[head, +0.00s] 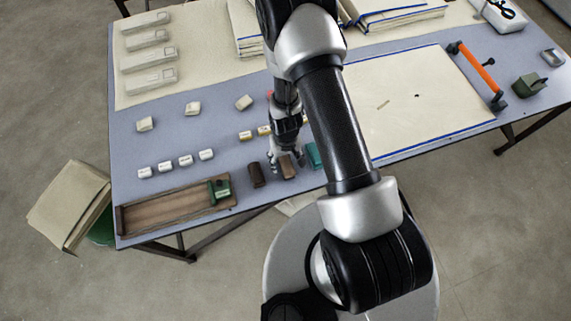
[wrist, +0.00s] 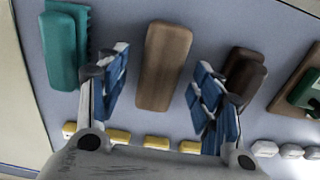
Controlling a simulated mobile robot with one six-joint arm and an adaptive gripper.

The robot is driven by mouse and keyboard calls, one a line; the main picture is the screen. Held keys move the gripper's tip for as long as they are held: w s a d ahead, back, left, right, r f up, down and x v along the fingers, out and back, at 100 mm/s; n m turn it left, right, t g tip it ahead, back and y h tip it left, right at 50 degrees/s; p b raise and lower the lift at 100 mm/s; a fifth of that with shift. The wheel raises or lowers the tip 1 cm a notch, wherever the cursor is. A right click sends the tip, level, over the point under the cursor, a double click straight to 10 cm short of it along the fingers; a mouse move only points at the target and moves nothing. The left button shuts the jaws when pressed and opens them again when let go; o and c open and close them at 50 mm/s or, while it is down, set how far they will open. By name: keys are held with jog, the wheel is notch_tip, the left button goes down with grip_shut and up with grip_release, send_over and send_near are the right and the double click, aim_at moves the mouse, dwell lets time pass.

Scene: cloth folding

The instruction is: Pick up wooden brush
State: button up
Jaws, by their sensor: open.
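The wooden brush, a light brown rounded block (wrist: 165,66), lies on the blue-grey table between the two fingers of my gripper (wrist: 160,78) in the wrist view. The fingers are open, one on each side, with gaps between them and the brush. In the head view the brush (head: 287,168) lies near the table's front edge, with my gripper (head: 286,158) just over it. My arm hides part of the table behind. I cannot tell the exact height of the fingertips.
A teal brush (wrist: 63,50) and a dark brown brush (wrist: 244,74) lie close on either side. Several yellow-marked small blocks (wrist: 156,142) stand near the gripper's base. A wooden tray (head: 165,212) holding a green item (head: 219,189) is at the front left.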

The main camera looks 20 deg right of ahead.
aim_at(286, 162)
notch_tip(286, 162, down, 3)
jog(key=shift+r+b, duration=0.1)
jog(key=shift+b, duration=0.55)
jog(key=shift+r, duration=0.1)
jog(key=shift+c, duration=0.2)
jog(key=c, duration=1.2)
jog(key=shift+o, duration=0.2)
jog(key=shift+r, duration=0.1)
notch_tip(286, 162, up, 20)
jog(key=p, duration=0.6)
